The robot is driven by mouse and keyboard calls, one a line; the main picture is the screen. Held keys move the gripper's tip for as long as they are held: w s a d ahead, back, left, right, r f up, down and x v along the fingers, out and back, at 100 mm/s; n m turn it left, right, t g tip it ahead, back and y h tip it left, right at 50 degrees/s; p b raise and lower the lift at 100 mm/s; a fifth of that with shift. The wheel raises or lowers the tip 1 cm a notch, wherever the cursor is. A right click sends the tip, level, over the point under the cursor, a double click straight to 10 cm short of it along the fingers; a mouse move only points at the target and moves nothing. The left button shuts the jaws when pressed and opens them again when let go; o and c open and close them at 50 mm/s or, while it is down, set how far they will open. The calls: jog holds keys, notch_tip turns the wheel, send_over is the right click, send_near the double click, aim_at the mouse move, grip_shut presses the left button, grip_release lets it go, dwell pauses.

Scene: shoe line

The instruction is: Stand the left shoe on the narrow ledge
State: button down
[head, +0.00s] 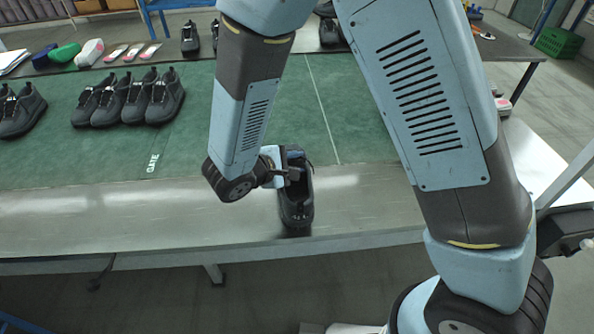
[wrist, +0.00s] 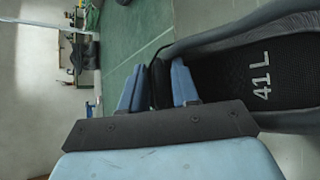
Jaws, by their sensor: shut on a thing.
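The left shoe (head: 297,207) is black and marked "41 L" on its insole. In the wrist view the shoe (wrist: 262,80) fills the right side. My gripper (head: 286,174) is shut on the shoe's rim; its two blue fingers (wrist: 157,85) pinch the dark edge in the wrist view. The shoe is over the narrow ledge (head: 120,222), the bare metal strip in front of the green mat, with its near end toward the ledge's front edge. I cannot tell whether its sole touches the metal. My gripper hides part of the shoe.
Several black shoes (head: 128,98) stand on the green mat (head: 185,140) at the left, near the word "GATE". Coloured items (head: 66,53) lie on the bench behind. The ledge left of the held shoe is clear. Its front edge drops to the floor.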

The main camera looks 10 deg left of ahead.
aim_at(294, 185)
jog(key=shift+a+f, duration=0.15)
jog(key=shift+f, duration=1.5)
jog(key=c, duration=0.8)
grip_release()
jog(key=v, duration=1.2)
